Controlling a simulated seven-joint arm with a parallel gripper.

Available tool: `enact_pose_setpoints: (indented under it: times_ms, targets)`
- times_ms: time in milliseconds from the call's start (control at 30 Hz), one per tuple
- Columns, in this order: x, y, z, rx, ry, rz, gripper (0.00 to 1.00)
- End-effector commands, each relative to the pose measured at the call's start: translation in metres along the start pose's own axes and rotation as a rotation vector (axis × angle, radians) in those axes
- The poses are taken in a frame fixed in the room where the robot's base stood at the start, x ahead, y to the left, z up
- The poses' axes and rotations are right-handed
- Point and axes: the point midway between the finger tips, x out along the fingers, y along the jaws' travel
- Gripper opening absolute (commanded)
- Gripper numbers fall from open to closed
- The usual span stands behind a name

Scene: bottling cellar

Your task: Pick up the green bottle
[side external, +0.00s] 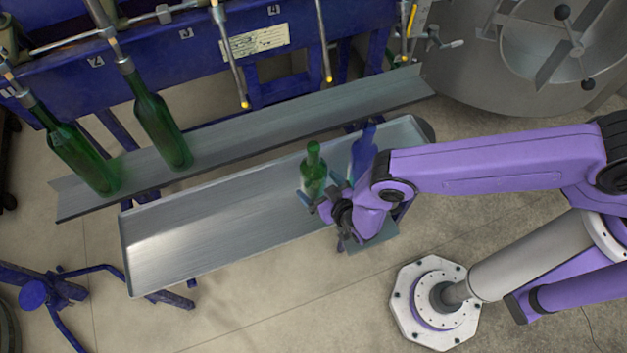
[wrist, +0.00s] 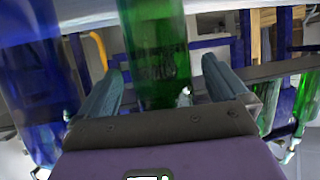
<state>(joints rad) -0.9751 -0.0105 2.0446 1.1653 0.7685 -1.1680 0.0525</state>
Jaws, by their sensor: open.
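A green bottle (side external: 313,168) stands upright at the right part of the lower metal tray (side external: 200,235). My gripper (side external: 322,192) is at this bottle, with its jaws open. In the wrist view the green bottle (wrist: 155,45) shows between the two open fingers (wrist: 160,75), with a visible gap on each side. Whether a finger touches it I cannot tell. The bottle's lower part is partly hidden by my gripper in the side view. Two more green bottles (side external: 80,157) (side external: 160,122) stand on the upper metal shelf (side external: 250,127) at the left, under filling spouts.
A blue bottle (side external: 363,150) stands close to the right of the green bottle; it shows at the left in the wrist view (wrist: 30,85). The blue filling machine (side external: 185,50) with hanging spouts stands behind. The lower tray's left part is empty.

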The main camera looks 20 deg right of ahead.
Motion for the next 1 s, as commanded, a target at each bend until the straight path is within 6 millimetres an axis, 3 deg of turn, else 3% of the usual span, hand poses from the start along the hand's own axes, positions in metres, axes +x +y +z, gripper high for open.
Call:
enact_pose_setpoints:
  times_ms: [400, 467, 633, 667, 1000]
  targets:
    - [0.0102, 0.0001, -0.0008, -0.001, -0.001, -0.001, 1.0]
    - [0.0101, 0.0001, -0.0008, -0.001, -0.001, -0.001, 0.84]
    - [0.01, 0.0001, -0.0008, 0.0, -0.001, -0.001, 0.28]
    - [0.01, 0.0001, -0.0008, 0.0, -0.001, -0.001, 0.24]
    - [0.0093, -0.001, -0.0048, 0.002, 0.003, -0.002, 0.24]
